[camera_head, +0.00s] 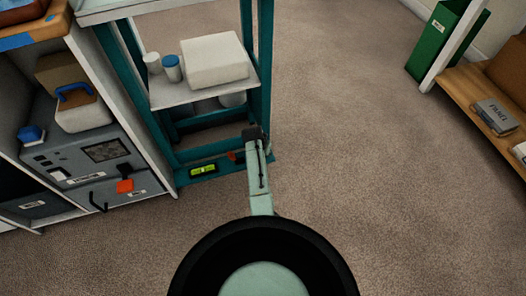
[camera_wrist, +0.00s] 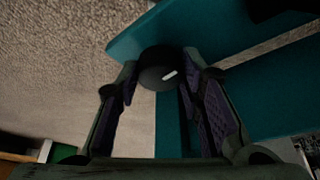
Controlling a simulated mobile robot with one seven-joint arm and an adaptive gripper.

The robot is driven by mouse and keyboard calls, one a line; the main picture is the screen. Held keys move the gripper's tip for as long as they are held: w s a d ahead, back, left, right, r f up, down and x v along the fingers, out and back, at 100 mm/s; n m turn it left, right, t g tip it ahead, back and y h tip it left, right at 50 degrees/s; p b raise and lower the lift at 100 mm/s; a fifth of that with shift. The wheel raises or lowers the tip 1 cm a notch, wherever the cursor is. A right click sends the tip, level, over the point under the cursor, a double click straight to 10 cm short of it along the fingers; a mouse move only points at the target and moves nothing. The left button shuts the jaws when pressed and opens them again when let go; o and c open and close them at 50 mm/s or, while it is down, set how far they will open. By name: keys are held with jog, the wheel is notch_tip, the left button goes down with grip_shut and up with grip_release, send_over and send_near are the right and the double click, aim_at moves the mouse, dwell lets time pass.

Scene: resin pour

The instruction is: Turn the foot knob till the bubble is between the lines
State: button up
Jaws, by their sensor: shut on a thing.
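The foot knob (camera_wrist: 152,76) is black and round with a short white mark, seen in the wrist view at the teal stand's base. My gripper (camera_wrist: 161,70) has a finger on each side of it and is shut on it. In the head view my gripper (camera_head: 252,134) reaches down to the stand's front right corner and hides the knob. The level (camera_head: 203,170), a small yellow-green vial in a dark housing, sits on the stand's low front rail, left of my gripper. Its bubble and lines are too small to read.
The teal stand (camera_head: 262,60) holds a shelf with a white block (camera_head: 214,60), a white cup (camera_head: 153,63) and a blue-lidded jar (camera_head: 172,68). A grey cabinet (camera_head: 85,150) stands close on the left. Carpet (camera_head: 370,170) is clear to the right, up to a wooden shelf (camera_head: 470,85).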

jog(key=shift+m, duration=0.5)
jog(key=o, duration=1.2)
jog(key=shift+c, duration=0.2)
jog(key=v, duration=0.7)
jog(key=shift+a+r, duration=0.2)
jog(key=shift+r, duration=0.1)
